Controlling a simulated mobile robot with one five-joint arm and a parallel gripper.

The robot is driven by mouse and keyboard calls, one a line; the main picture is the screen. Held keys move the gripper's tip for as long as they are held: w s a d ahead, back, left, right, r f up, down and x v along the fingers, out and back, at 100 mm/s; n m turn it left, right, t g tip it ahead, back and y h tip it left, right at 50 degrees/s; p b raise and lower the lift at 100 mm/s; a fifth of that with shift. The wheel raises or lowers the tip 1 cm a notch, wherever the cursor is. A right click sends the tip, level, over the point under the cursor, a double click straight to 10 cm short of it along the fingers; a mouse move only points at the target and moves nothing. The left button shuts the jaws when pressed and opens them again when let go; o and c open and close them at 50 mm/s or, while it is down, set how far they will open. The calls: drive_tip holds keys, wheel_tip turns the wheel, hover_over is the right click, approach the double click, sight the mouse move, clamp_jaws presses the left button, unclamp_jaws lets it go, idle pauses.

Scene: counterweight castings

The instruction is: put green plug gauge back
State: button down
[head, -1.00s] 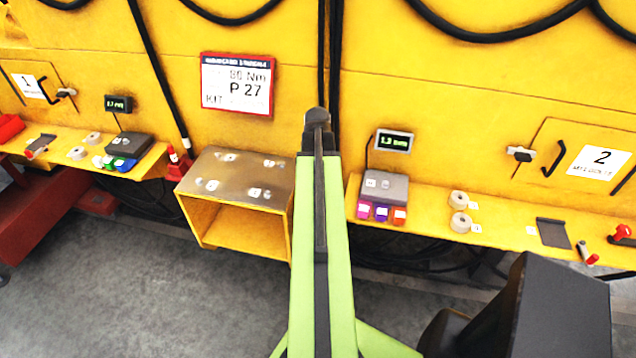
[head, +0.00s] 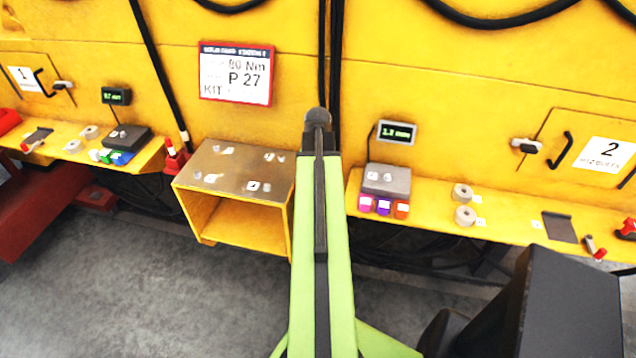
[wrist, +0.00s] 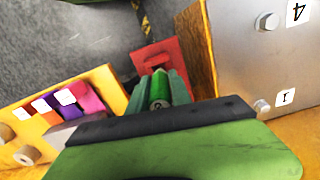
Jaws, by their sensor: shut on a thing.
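The green plug gauge (wrist: 160,91) shows in the wrist view as a green cylinder with a dark mark on its near end. My gripper (wrist: 161,88) is shut on it, with a green finger on each side. In the head view my arm hides the gripper and the gauge. On the left shelf in the head view, a green block (head: 106,156) sits beside a blue one at the front of a dark grey box (head: 127,138). Magenta, purple and orange blocks (head: 383,206) stand at the right shelf's grey box (head: 388,180).
A yellow cabinet with a metal top (head: 235,168) and small pegs stands left of my arm; its top is close on the right in the wrist view (wrist: 262,65). A red part (wrist: 158,52) lies beyond the gauge. The right shelf (head: 505,222) holds rolls and tools.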

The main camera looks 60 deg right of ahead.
drive_tip(key=shift+f+b, duration=1.2)
drive_tip(key=shift+f, duration=0.15)
drive_tip(key=shift+f+b, duration=0.3)
drive_tip(key=shift+b, duration=0.05)
drive_tip(key=c, duration=1.1)
unclamp_jaws()
wheel_tip(320, 180, up, 24)
drive_tip(key=p, duration=2.4)
drive_tip(key=shift+r, duration=0.2)
